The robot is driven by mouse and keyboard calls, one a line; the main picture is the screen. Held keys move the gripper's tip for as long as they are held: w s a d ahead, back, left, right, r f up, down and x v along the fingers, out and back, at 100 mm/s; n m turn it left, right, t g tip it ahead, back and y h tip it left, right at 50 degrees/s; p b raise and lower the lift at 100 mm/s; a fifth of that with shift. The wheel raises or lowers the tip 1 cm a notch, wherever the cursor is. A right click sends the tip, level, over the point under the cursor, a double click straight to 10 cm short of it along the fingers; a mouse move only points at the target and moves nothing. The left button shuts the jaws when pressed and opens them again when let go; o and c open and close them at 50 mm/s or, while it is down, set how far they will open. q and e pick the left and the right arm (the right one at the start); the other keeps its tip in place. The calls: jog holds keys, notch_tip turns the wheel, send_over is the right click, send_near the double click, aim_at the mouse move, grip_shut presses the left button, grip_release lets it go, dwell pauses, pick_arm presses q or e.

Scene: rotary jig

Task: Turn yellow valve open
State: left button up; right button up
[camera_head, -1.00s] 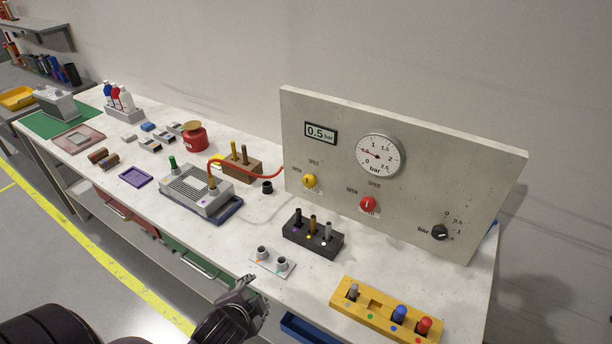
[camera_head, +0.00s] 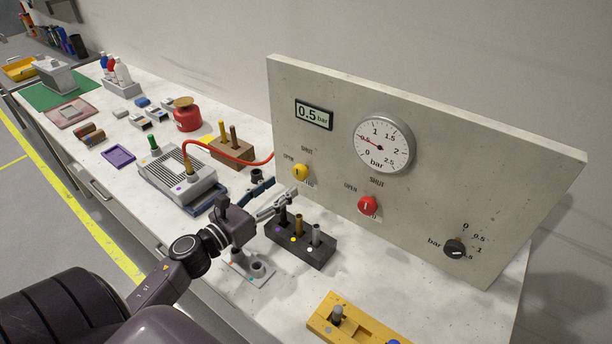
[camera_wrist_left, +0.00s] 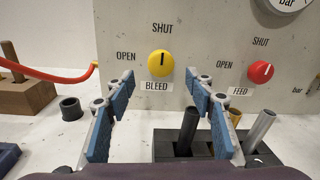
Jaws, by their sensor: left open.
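The yellow valve (camera_head: 300,172) is a round knob on the upright panel (camera_head: 420,215), below and left of the dial gauge. In the left wrist view the yellow valve (camera_wrist_left: 161,63) carries the label BLEED, with OPEN marked to its left and SHUT above; its dark pointer line stands upright at SHUT. My left gripper (camera_head: 272,195) is open and empty, in front of the panel and a little below the valve, apart from it. In the left wrist view its two blue-padded fingers (camera_wrist_left: 162,92) frame the valve from below. My right gripper is in neither view.
A red valve (camera_head: 368,205) marked FEED sits to the right. A black block with upright pegs (camera_head: 302,245) stands close below my gripper. A red hose (camera_head: 250,160) runs to the panel's left edge. The digital display (camera_head: 313,115) reads 0.5 bar.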

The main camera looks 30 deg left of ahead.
aim_at(297, 174)
pick_arm(q)
jog(key=shift+w+r+p, duration=0.4)
jog(key=shift+r, duration=0.05)
jog(key=w, duration=0.2)
jog(key=shift+w+d+p, duration=0.25)
jog(key=shift+w+p, duration=0.15)
jog(key=shift+w+d+f, duration=0.15)
jog(key=shift+w+f, duration=0.05)
jog(key=shift+w, duration=0.9)
jog(key=shift+w+d+p, duration=0.1)
jog(key=shift+w+p, duration=0.2)
jog(key=shift+w, duration=0.15)
jog(key=shift+f, duration=0.1)
jog(key=c, duration=0.9)
jog(key=shift+c, duration=1.3)
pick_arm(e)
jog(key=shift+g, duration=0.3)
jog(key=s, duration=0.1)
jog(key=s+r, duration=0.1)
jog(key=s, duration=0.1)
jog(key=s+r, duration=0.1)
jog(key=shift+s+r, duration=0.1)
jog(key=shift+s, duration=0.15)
